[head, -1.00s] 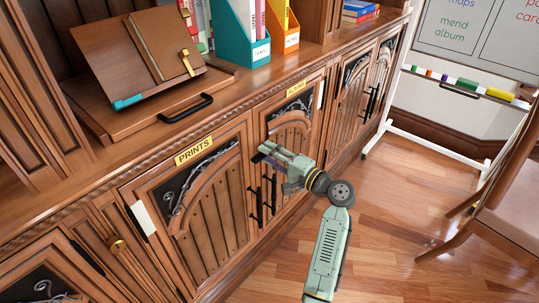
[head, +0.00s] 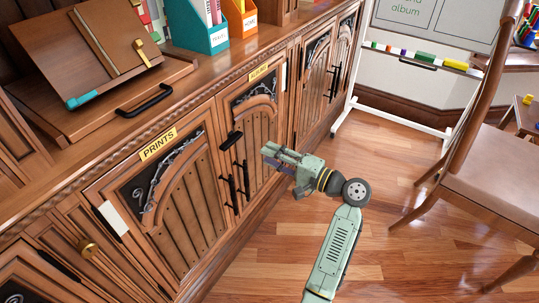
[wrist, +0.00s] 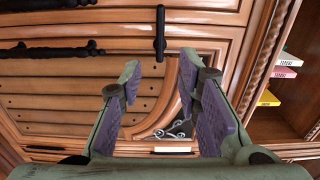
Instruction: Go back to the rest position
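My gripper (head: 268,156) is at the end of my pale green arm, in front of the wooden cabinet (head: 190,107). It appears just right of the black door handles (head: 241,176) in the head view. In the wrist view its two purple-padded fingers (wrist: 160,66) are spread apart with nothing between them. The cabinet face, with a black bar handle (wrist: 160,33), lies beyond them. The door labelled PRINTS (head: 158,143) and the door beside it look closed.
A book stand (head: 60,50) and file boxes (head: 197,33) stand on the cabinet top. A wooden chair (head: 495,165) is at the right, near a whiteboard stand (head: 400,118). Wooden floor (head: 390,260) lies clear between chair and cabinet. Books (wrist: 268,98) show in an open compartment.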

